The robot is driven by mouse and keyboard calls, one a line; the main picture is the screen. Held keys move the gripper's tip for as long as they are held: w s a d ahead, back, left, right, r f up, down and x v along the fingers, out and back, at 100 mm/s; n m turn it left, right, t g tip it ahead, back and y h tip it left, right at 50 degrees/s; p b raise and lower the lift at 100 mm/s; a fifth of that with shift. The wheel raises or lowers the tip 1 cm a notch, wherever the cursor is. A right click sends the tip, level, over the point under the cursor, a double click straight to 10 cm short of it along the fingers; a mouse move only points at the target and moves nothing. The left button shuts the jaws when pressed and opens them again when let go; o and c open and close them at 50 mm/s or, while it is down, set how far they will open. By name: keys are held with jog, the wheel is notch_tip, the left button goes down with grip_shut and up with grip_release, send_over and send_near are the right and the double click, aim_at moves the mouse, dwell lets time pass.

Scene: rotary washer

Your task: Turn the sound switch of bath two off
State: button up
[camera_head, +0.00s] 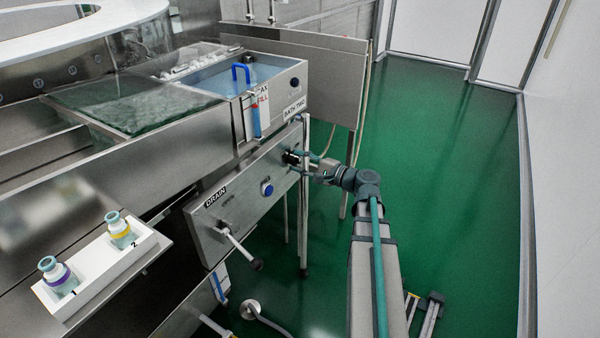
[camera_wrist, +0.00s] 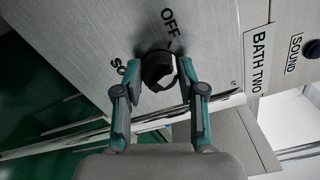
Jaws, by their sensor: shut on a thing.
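The black rotary switch (camera_wrist: 157,66) sits on the steel front panel, under the printed word OFF (camera_wrist: 169,22) in the wrist view. Another label left of it is partly hidden by a finger, with only "SO" showing. My gripper (camera_wrist: 159,76) is shut on this switch, one finger on each side. In the head view my gripper (camera_head: 305,166) reaches the dark switch (camera_head: 290,157) at the right end of the panel, below the BATH TWO label (camera_head: 295,107). That label also shows in the wrist view (camera_wrist: 261,50). I cannot tell where the switch points.
A SOUND label (camera_wrist: 295,46) and dark round knob (camera_wrist: 313,49) lie right of the BATH TWO label. A blue button (camera_head: 267,188), DRAIN label (camera_head: 215,197) and lever (camera_head: 240,246) are left along the panel. A steel post (camera_head: 304,200) stands beside my gripper.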

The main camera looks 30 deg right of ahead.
jog(key=n+b, duration=0.2)
jog(key=shift+f+b, duration=0.25)
jog(key=shift+b, duration=0.15)
jog(key=shift+r+n+b, duration=0.15)
jog(key=shift+n+b, duration=0.85)
jog(key=shift+n, duration=0.2)
jog(key=o, duration=1.1)
jog(key=shift+s, duration=0.1)
jog(key=v, duration=1.1)
jog(key=shift+s+d, duration=0.2)
jog(key=shift+s, duration=0.15)
